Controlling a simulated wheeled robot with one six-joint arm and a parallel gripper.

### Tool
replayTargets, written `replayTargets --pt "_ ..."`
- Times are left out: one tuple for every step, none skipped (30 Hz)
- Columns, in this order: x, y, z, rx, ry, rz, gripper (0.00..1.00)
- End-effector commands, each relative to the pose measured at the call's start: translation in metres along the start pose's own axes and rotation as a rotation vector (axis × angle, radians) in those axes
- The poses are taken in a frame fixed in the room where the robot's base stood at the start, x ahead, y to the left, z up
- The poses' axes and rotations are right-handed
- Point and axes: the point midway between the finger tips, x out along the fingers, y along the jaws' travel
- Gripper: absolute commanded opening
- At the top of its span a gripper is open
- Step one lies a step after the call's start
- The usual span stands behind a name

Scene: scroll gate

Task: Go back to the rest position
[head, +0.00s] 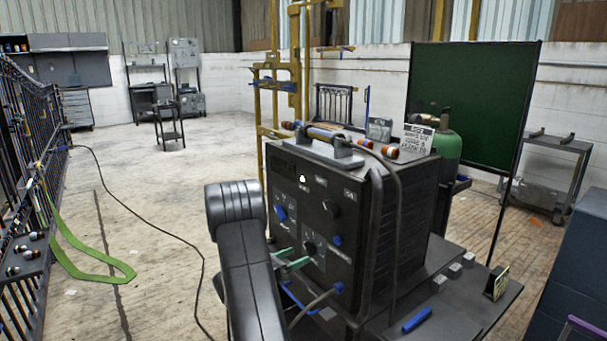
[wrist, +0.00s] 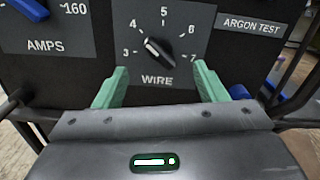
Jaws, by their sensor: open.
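My gripper (wrist: 160,92) is open, its two green fingers spread apart with nothing between them. In the wrist view it faces the front panel of a dark welding machine, and the black WIRE knob (wrist: 159,50) shows just beyond and between the fingers. The knob's white pointer is angled to the upper left, near 4. In the head view my gripper (head: 293,264) is low in front of the welding machine (head: 405,225), partly hidden by my own dark arm. I cannot tell whether a finger touches the panel.
A blue AMPS knob (wrist: 30,8) and a blue knob (wrist: 240,92) flank the gripper. Cables hang at the machine's front. A black gate (head: 35,190) stands at the left with a green strap (head: 95,270) on the floor. Open floor (head: 150,210) lies between gate and machine.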

Motion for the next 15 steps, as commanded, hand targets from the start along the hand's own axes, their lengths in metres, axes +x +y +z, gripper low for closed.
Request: replayTargets --pt "-0.011 0.0 0.001 -0.001 0.0 0.003 0.65" --pt "-0.017 0.0 0.001 -0.001 -0.001 0.003 0.65" --pt "-0.024 0.0 0.001 -0.001 -0.001 0.003 0.65" --pt "-0.028 0.0 0.001 0.0 0.0 0.002 0.65" --pt "-0.033 0.0 0.001 0.0 0.0 0.002 0.65" --pt "-0.039 0.0 0.001 0.0 0.0 0.002 0.65" --pt "-0.042 0.0 0.001 0.0 0.0 0.001 0.65" --pt "-0.045 0.0 0.001 0.001 0.0 0.0 0.65" --pt "-0.049 0.0 0.001 0.001 0.0 0.001 0.65" --pt "-0.052 0.0 0.001 0.002 0.0 0.001 0.65" --pt "-0.053 0.0 0.0 0.002 0.0 0.0 0.65" --pt "-0.056 0.0 0.0 0.002 0.001 -0.001 0.65" --pt "-0.057 0.0 0.0 0.002 0.001 -0.001 0.65" --pt "-0.058 0.0 0.0 0.002 0.001 -0.001 0.65" --pt "-0.059 0.0 0.0 0.002 0.001 -0.001 0.65"
